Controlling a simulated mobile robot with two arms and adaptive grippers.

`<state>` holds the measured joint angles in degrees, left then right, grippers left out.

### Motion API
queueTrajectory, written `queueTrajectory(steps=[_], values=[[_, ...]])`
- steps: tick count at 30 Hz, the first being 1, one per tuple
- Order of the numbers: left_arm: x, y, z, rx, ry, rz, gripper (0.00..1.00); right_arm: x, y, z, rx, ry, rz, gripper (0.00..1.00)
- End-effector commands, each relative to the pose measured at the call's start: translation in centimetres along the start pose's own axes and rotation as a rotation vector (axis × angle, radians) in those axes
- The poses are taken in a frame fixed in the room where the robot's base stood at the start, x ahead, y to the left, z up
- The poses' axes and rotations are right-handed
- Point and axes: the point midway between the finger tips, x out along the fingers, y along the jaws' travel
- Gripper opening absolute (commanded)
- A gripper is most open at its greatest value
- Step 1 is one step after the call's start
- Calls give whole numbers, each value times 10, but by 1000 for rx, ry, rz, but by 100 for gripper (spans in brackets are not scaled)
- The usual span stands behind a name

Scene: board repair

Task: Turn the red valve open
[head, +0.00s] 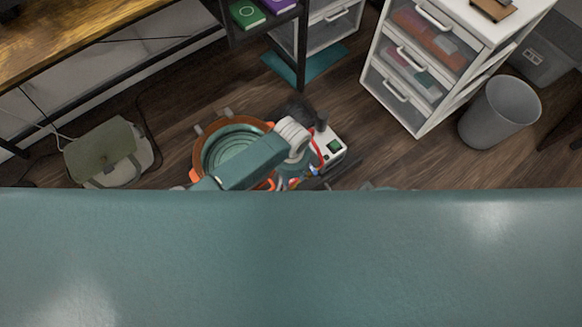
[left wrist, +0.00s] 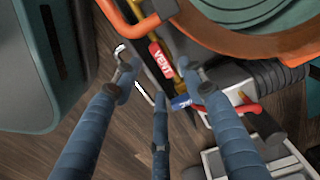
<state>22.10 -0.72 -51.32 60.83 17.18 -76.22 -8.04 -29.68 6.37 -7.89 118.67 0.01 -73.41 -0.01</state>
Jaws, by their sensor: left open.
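A red lever marked VENT (left wrist: 161,60) sits on a yellow pipe in the left wrist view, and I take it for the red valve. A blue handle (left wrist: 185,102) lies just below it. My left gripper (left wrist: 158,78) has its blue-grey fingers spread open around the red lever's area, with fingertips on both sides of it. I cannot tell whether any finger touches it. The lever is not clear in the head view, where my arm covers that spot. My right gripper is not in view.
An orange ring-shaped frame (left wrist: 285,48) curves close by the fingers. A white box with a green panel (head: 334,148) and a red hose (left wrist: 245,106) are near. A green bag (head: 100,150), a drawer unit (head: 420,112) and a grey bin (head: 498,113) stand on the wooden floor.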

Motion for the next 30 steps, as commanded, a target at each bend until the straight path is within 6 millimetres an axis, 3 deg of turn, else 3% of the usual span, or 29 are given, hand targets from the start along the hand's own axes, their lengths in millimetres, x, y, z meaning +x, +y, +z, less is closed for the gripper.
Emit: queueTrajectory(steps=[6, 12, 30], values=[[-41, 0, 0, -1, 3, 0, 42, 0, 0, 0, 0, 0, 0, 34], [-65, 0, 1, -1, -1, 0, 42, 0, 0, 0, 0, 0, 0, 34], [-71, 0, 1, -1, -1, 0, 42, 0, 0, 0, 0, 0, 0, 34]])
